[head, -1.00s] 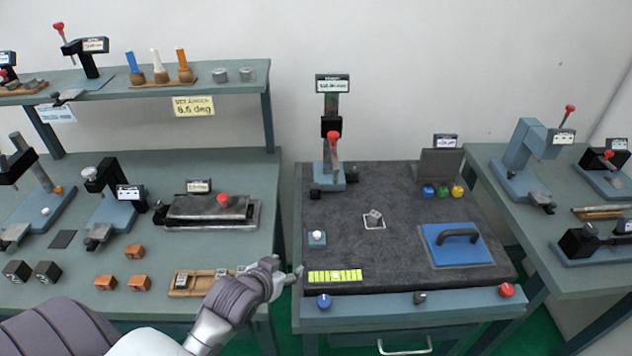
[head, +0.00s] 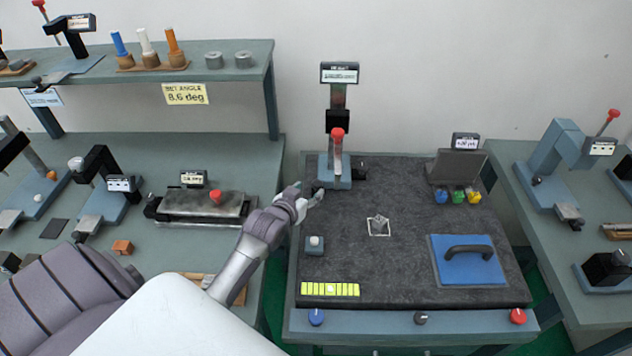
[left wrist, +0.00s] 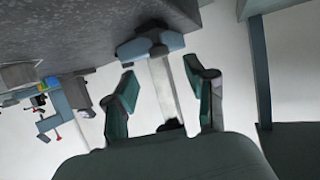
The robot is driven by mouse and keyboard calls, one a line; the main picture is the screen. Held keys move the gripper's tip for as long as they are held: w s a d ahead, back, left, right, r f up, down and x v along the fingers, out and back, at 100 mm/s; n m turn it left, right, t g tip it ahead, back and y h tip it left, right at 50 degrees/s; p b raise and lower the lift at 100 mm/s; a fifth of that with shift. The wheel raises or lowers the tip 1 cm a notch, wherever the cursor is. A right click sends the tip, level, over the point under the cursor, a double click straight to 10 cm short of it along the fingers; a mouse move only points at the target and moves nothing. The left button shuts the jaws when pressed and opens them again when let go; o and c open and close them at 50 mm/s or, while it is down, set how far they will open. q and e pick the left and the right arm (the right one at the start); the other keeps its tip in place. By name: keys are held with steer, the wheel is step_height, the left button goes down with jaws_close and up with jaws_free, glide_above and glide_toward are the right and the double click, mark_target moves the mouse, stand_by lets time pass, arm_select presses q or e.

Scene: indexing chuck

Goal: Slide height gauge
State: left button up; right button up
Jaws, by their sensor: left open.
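The height gauge (head: 335,172) stands upright at the back left of the dark granite plate (head: 400,265). It has a blue base, a dark column, a red-topped handle and a display on top. My left gripper (head: 309,194) is open, just left of and in front of the gauge base. In the left wrist view the open left gripper (left wrist: 160,92) has the gauge's pale upright (left wrist: 163,85) showing between its fingers, with the blue base (left wrist: 150,46) beyond. I cannot tell whether any finger touches it. My right gripper is out of view.
On the plate are a white-outlined square with a small grey part (head: 378,226), a blue pad with a handle (head: 467,258), a white button (head: 314,244) and several coloured knobs (head: 457,196). The plate's middle is mostly clear. Benches with instruments flank it.

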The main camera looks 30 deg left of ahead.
mark_target(317, 183)
arm_select(q)
steer(key=x, duration=0.4)
steer(key=shift+w+f, duration=0.1)
steer(key=shift+w, duration=0.2)
steer(key=shift+w+f, duration=0.15)
steer(key=shift+w, duration=0.15)
steer(key=shift+w+a+f, duration=0.15)
steer(key=shift+w, duration=0.2)
steer(key=c, duration=0.7)
jaws_close()
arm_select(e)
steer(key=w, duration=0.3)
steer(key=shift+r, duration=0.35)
